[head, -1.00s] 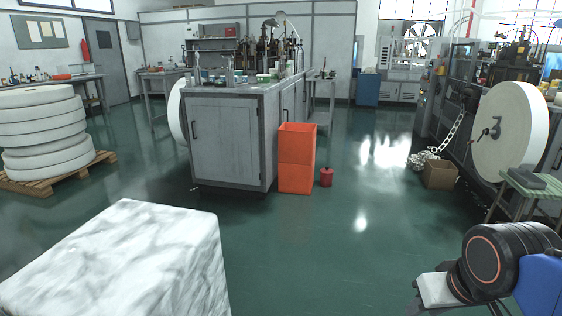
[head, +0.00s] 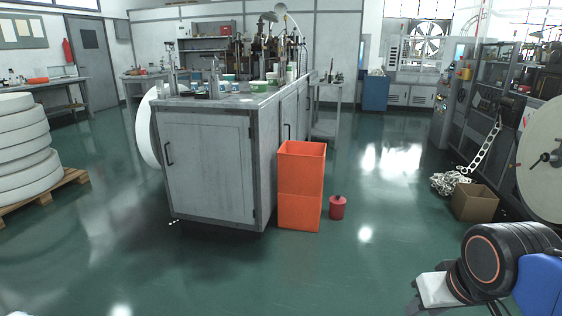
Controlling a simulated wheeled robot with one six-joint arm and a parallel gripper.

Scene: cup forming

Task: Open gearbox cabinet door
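A grey metal cabinet (head: 210,165) stands left of the middle in the head view, with bottles, tubs and machinery on top. I cannot tell which door is the gearbox cabinet's. My gripper (head: 420,302) is at the lower right, far from the cabinet and partly cut off by the frame edge; its fingers do not show clearly.
The orange bin (head: 301,187) and a red can (head: 337,208) stand beside the cabinet's right front corner. A cardboard box (head: 474,203) and a chain (head: 480,155) are at right. White rolls (head: 27,150) on a pallet are at left. The green floor ahead is open.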

